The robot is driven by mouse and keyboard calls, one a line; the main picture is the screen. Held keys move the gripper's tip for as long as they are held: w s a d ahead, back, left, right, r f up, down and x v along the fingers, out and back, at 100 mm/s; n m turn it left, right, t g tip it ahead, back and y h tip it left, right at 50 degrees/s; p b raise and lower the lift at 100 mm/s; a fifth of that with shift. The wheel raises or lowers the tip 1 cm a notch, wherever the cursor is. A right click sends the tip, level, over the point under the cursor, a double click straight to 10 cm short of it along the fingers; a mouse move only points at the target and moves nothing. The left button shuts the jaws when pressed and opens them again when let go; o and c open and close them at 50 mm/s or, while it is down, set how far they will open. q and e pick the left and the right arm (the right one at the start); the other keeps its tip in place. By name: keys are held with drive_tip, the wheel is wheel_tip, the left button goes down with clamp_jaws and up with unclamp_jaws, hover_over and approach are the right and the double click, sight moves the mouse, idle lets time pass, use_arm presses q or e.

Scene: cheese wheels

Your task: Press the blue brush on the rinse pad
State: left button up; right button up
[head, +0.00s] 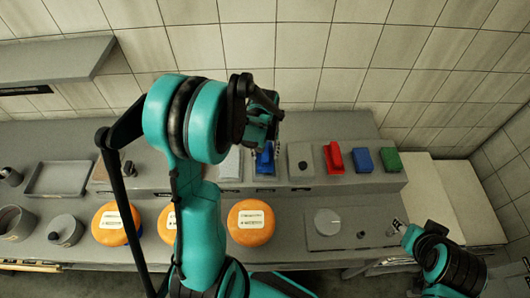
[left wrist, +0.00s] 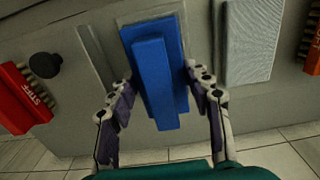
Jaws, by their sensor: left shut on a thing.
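The blue brush (left wrist: 158,80) is between the two fingers of my left gripper (left wrist: 158,95), which is shut on its sides. In the left wrist view it has a narrow lighter block over a wider dark blue part. In the head view the blue brush (head: 265,160) shows just below my left gripper (head: 266,132), over a pale pad on the raised shelf. I cannot tell whether the brush touches that pad, and no label names the rinse pad. My right gripper (head: 399,229) shows only in part at the lower right, apart from the brush.
On the shelf, a knobbed grey block (head: 301,160), a red brush (head: 333,158), a blue block (head: 362,160) and a green block (head: 391,160) stand to the right. A light textured pad (left wrist: 250,40) is beside the brush. Orange cheese wheels (head: 250,222) sit in front.

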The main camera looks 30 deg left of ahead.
idle(0.4)
use_arm(q)
drive_tip(key=shift+r+p, duration=2.4)
drive_tip(key=shift+r, duration=1.1)
